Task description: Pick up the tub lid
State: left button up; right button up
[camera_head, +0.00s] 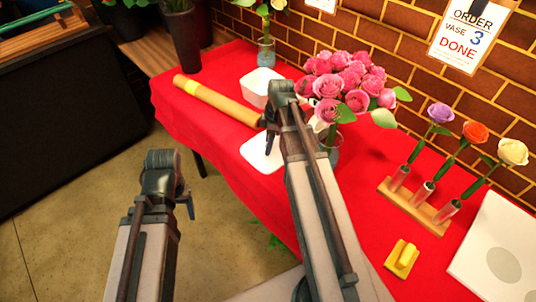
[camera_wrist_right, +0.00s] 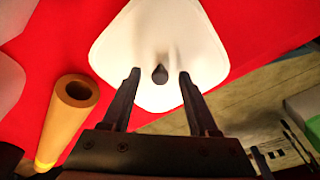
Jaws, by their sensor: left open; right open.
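The tub lid (camera_head: 256,159) is a white rounded square lying on the red table cloth near its front edge. My right gripper (camera_wrist_right: 158,78) is open above the lid, with one finger on each side of the knob and visible gaps. In the head view my right gripper (camera_head: 270,138) partly hides the lid. A white tub (camera_head: 258,84) stands behind the lid. My left gripper (camera_head: 190,204) is open and empty, off the table front.
A tan paper roll (camera_head: 217,101) lies left of the lid. A glass vase (camera_head: 331,146) of pink roses stands to the right. Further right are a wooden holder (camera_head: 418,207) with three flowers, a yellow block (camera_head: 402,257) and a white board (camera_head: 500,255).

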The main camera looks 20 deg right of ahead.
pick_arm(q)
jog(key=shift+r, duration=0.1)
pick_arm(e)
jog(key=shift+r, duration=0.1)
grip_shut()
dwell(0.3)
